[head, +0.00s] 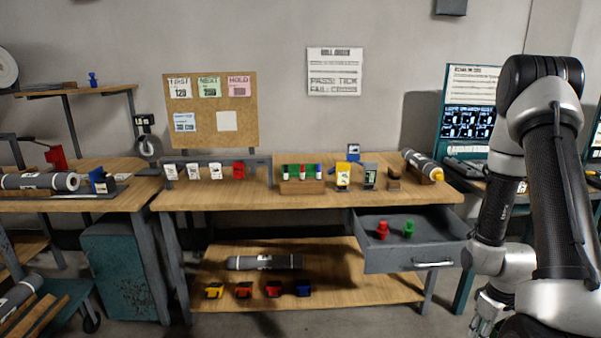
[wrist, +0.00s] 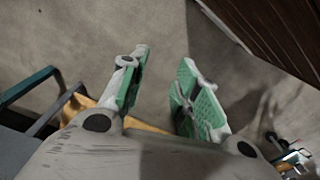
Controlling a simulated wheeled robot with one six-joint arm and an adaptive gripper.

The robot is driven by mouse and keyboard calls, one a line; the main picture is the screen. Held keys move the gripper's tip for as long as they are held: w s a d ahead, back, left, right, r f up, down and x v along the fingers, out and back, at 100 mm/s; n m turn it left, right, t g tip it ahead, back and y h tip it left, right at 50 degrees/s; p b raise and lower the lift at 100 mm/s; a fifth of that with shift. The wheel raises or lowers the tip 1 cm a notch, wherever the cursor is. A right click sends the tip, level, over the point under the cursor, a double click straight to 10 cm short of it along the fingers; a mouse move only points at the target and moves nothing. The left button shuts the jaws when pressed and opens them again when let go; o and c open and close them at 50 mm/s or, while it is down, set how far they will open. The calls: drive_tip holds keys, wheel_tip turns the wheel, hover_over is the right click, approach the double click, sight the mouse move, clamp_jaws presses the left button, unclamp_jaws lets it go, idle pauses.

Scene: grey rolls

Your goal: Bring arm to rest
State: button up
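My arm stands at the right of the head view, folded with its end hanging low. My gripper (head: 487,316) is at the bottom edge there, in front of and to the right of the open drawer (head: 415,258), and partly cut off. In the wrist view my gripper (wrist: 158,90) shows two green-padded fingers spread apart. Nothing is between them, and bare grey floor (wrist: 165,25) lies beyond. The gripper touches nothing that I can see.
The drawer juts out from the workbench (head: 235,200) and holds a red piece (head: 382,230) and a green piece (head: 408,229). A grey roll (head: 265,262) lies on the lower shelf. Another roll (head: 422,165) lies on the benchtop. A second desk stands behind my arm.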

drive_tip(key=s+a+r+m+t, duration=0.1)
drive_tip(key=s+a+r, duration=0.2)
drive_tip(key=r, duration=1)
drive_tip(key=s+a+r+m+t, duration=0.1)
drive_tip(key=s+a+r, duration=0.3)
drive_tip(key=r, duration=1)
drive_tip(key=s+a+r+m+t, duration=0.1)
drive_tip(key=s+a+r, duration=0.3)
drive_tip(key=r, duration=0.9)
drive_tip(key=shift+a+r+m+t, duration=0.15)
drive_tip(key=shift+a+m+t, duration=0.15)
drive_tip(key=shift+a+t, duration=0.55)
